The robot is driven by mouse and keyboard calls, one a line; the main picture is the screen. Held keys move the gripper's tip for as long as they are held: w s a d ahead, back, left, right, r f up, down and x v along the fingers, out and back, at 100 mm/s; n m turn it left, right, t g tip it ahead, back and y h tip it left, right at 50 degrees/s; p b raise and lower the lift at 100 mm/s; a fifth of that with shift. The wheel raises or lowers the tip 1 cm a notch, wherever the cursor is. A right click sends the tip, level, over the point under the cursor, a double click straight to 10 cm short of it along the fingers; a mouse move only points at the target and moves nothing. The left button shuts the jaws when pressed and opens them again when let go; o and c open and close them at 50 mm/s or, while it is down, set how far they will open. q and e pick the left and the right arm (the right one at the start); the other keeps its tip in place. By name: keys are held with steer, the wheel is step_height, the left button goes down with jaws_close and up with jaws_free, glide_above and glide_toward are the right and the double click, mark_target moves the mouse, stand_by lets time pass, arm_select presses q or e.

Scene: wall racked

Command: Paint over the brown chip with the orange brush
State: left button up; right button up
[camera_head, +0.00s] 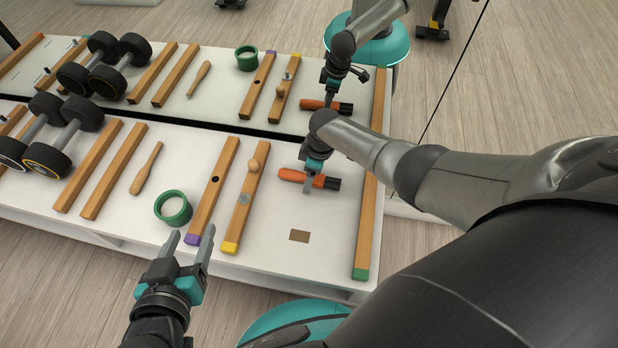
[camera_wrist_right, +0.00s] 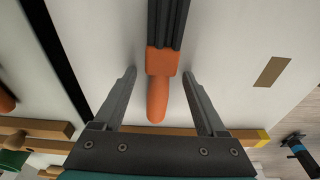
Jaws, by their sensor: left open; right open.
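The orange brush (camera_head: 294,175), with a black ribbed end, lies on the white table. In the right wrist view its orange end (camera_wrist_right: 157,95) lies between the fingers, with gaps on both sides. My right gripper (camera_head: 307,188) is open above it; it also shows in the right wrist view (camera_wrist_right: 160,72). The brown chip (camera_head: 299,236), a small flat rectangle, lies in front of the brush and shows at right in the wrist view (camera_wrist_right: 272,71). My left gripper (camera_head: 191,234) is open and empty at the table's front edge, near the green ring.
The white table (camera_head: 320,265) holds a green ring (camera_head: 173,207), a wooden club (camera_head: 146,168), dumbbells (camera_head: 48,158) and several wooden bars. A bar with a green end (camera_head: 368,230) lies right of the chip. A mirror behind repeats the scene. Bare table surrounds the chip.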

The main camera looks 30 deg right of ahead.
jaws_close()
stand_by(0.5)
steer(key=shift+r, duration=0.15)
